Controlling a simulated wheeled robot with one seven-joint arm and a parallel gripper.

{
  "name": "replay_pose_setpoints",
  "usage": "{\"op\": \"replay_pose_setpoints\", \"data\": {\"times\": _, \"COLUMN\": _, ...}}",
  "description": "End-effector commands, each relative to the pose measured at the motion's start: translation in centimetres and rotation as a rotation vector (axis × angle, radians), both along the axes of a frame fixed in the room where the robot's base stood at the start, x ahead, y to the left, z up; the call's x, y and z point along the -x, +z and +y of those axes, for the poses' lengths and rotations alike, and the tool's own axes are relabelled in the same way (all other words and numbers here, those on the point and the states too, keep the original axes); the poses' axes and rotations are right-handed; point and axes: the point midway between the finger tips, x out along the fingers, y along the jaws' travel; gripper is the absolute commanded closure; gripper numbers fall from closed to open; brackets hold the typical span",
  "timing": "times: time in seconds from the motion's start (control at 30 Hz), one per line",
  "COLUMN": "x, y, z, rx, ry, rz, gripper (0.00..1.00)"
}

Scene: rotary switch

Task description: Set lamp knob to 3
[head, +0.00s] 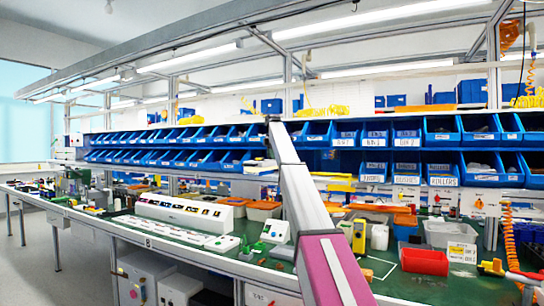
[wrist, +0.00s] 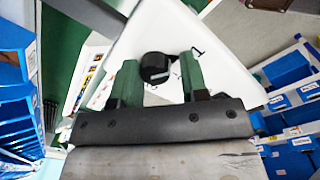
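A round black knob (wrist: 155,68) with a pale mark sits on a white panel (wrist: 150,28) in the wrist view. A black digit 1 is printed on the panel to the right of the knob; other marks are partly hidden by my right finger. I cannot tell how far the fingertips are from the panel. In the head view I cannot make out the knob or my gripper.
Blue bins (head: 407,170) line shelves behind the green-topped workbench (head: 385,270). A red bin (head: 425,262), a clear bin (head: 450,233) and a white switch strip (head: 188,212) stand on it. My arm crosses the middle of the head view.

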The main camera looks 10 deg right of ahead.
Motion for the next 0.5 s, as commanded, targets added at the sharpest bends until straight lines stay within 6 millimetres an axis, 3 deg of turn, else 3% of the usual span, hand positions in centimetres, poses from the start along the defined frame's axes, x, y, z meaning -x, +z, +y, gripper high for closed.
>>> {"op": "replay_pose_setpoints", "data": {"times": 0.5, "x": -0.77, "y": 0.30, "z": 0.23, "rx": -0.003, "ry": -0.096, "rz": -0.013, "gripper": 0.83}}
